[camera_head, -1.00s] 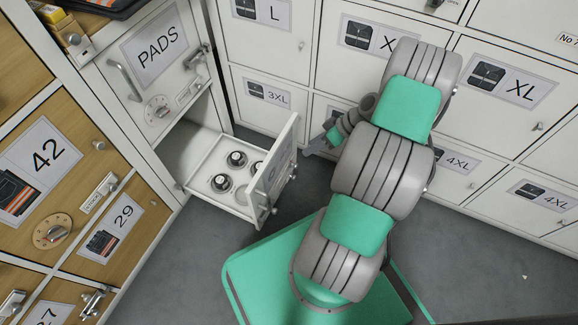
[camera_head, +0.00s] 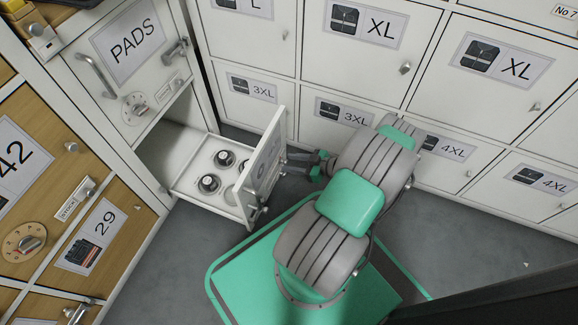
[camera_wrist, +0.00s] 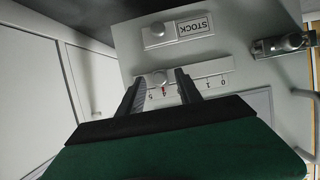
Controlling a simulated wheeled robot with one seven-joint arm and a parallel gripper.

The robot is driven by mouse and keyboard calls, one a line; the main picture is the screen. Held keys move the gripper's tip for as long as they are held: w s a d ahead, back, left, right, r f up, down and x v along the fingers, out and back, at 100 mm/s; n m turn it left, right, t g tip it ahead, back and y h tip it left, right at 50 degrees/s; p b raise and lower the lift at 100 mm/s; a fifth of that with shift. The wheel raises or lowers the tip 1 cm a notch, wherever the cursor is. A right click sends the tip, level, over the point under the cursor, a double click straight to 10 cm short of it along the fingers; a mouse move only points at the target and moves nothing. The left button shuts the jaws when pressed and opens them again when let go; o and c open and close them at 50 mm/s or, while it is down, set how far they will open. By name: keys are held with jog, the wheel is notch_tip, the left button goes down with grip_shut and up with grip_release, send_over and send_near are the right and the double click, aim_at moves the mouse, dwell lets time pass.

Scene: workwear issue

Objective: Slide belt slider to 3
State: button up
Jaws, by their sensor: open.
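In the wrist view a pale slider strip (camera_wrist: 212,69) with a number scale crosses a light panel, its numbers upside down. Its round pale knob (camera_wrist: 158,78) is toward the scale's left, high-number end, near 4 and 5; the exact mark is unclear. No belt name is readable. My gripper (camera_wrist: 159,80) is open, its dark fingers on either side of the knob in the picture; I cannot tell if they touch it. In the head view my gripper (camera_head: 304,162) is at the outer face of an open drawer's front (camera_head: 262,165).
The drawer (camera_head: 180,183) under the PADS door (camera_head: 125,45) holds several round dark-topped pucks. White lockers (camera_head: 355,50) stand behind; grey floor (camera_head: 430,240) lies right.

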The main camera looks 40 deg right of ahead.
grip_shut()
dwell(0.4)
jog(key=shift+a, duration=0.1)
dwell(0.9)
